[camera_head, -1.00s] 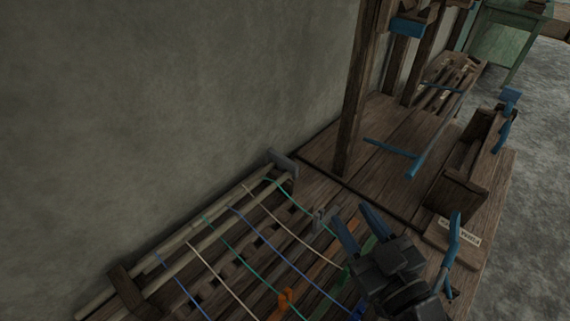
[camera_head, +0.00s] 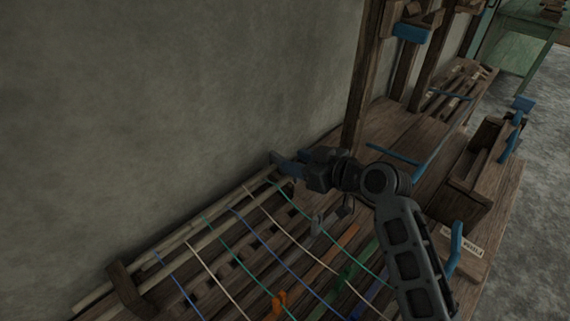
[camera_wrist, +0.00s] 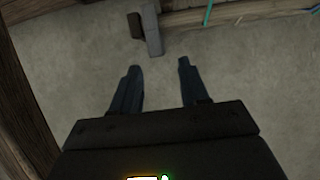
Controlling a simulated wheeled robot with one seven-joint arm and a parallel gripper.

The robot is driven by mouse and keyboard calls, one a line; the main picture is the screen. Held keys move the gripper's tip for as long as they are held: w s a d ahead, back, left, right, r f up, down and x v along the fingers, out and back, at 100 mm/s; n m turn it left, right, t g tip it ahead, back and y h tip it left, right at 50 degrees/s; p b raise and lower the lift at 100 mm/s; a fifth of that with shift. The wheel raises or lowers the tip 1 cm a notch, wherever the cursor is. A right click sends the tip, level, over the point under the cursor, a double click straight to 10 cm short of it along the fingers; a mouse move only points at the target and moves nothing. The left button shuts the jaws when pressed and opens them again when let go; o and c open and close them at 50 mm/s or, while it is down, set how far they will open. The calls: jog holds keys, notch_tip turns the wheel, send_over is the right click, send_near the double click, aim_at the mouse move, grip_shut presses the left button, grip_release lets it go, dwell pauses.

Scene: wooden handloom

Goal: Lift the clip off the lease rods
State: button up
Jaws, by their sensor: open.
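The clip (camera_head: 275,157) is a grey piece at the far end of the two pale lease rods (camera_head: 185,233), mostly hidden behind my gripper in the head view. In the wrist view the grey clip (camera_wrist: 152,30) stands beside a dark brown block, just beyond the fingertips. A lease rod (camera_wrist: 250,18) runs off to the right there. My gripper (camera_head: 287,168) has blue fingers and reaches left to the clip end of the rods. In the wrist view its fingers (camera_wrist: 159,66) are apart with nothing between them. Whether they touch the clip cannot be told.
Coloured warp threads (camera_head: 245,260) cross the rods and slatted frame. A grey wall (camera_head: 180,110) stands close behind the rods. A wooden post (camera_head: 362,95) rises right of my gripper. A small metal piece (camera_head: 318,225) and orange piece (camera_head: 278,302) lie among the threads.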

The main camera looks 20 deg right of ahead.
aim_at(278, 156)
jog(key=p+x, duration=0.1)
jog(key=x, duration=0.4)
jog(key=shift+w+a, duration=0.15)
jog(key=shift+w, duration=0.2)
grip_shut()
